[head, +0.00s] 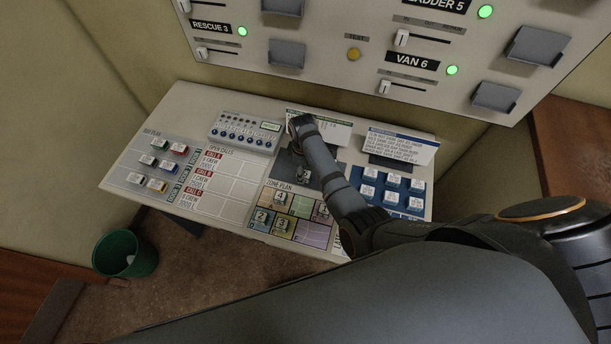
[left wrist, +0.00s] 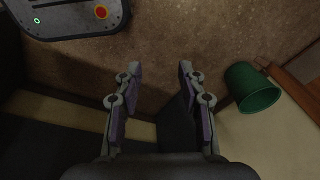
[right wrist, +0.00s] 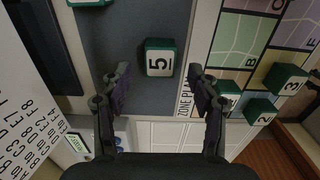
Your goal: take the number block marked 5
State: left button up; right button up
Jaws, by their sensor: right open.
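The number block marked 5 (right wrist: 159,58) is dark green with a white top. It lies on a dark grey pad (right wrist: 115,30) in the right wrist view. In the head view a block (head: 303,174), which looks like the same one, shows near the pad's front edge. My right gripper (right wrist: 158,72) is open above the pad, with the block between its fingers in the picture, not visibly touched. In the head view my right arm hides part of the pad. My left gripper (left wrist: 155,75) is open and empty, over the floor.
The zone plan (head: 312,234) in front of the pad bears several numbered blocks, including 2 (right wrist: 263,111) and 3 (right wrist: 287,79). Another green block is cut off at the right wrist view's top edge.

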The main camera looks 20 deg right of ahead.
notch_tip(320, 180, down, 3)
jog(key=shift+a+f+b, duration=0.1)
jog(key=shift+f+b, duration=0.1)
jog(key=shift+b, duration=1)
jog(key=shift+w+r, duration=0.1)
jog(key=c, duration=1.1)
pick_arm(q)
jog(key=f, duration=0.1)
jog(key=s+f, duration=0.1)
jog(key=f, duration=0.1)
jog(key=shift+s+f, duration=0.25)
jog(key=shift+s, duration=0.15)
pick_arm(e)
jog(key=shift+r, duration=0.1)
